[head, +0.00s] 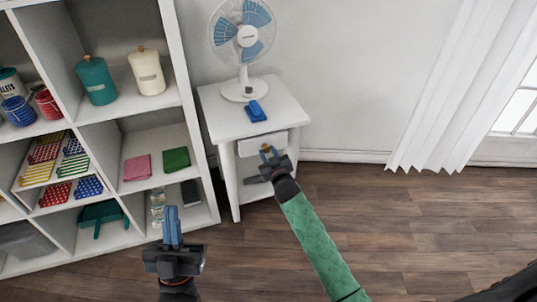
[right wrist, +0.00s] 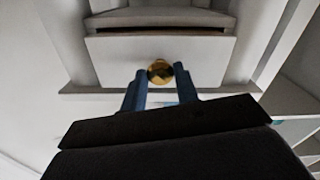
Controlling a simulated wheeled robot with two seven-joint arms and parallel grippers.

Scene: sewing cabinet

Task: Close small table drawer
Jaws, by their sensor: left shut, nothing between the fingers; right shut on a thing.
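The small white table (head: 284,103) stands against the wall, right of the shelf. Its white drawer (head: 262,145) is under the top; in the right wrist view the drawer front (right wrist: 215,55) shows a dark gap along its upper edge. The round brass knob (right wrist: 160,71) is on the drawer front. My right gripper (head: 268,152) is at the drawer; in the right wrist view its blue fingers (right wrist: 160,90) are shut on the knob, one on each side. My left gripper (head: 172,222) is shut and empty, in front of the shelf's lower right, apart from the table.
A white fan (head: 247,35) and a blue object (head: 256,111) stand on the table top. The white shelf (head: 180,70) with canisters, boxes and cloths is close on the left. A white curtain (head: 440,100) hangs at the right.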

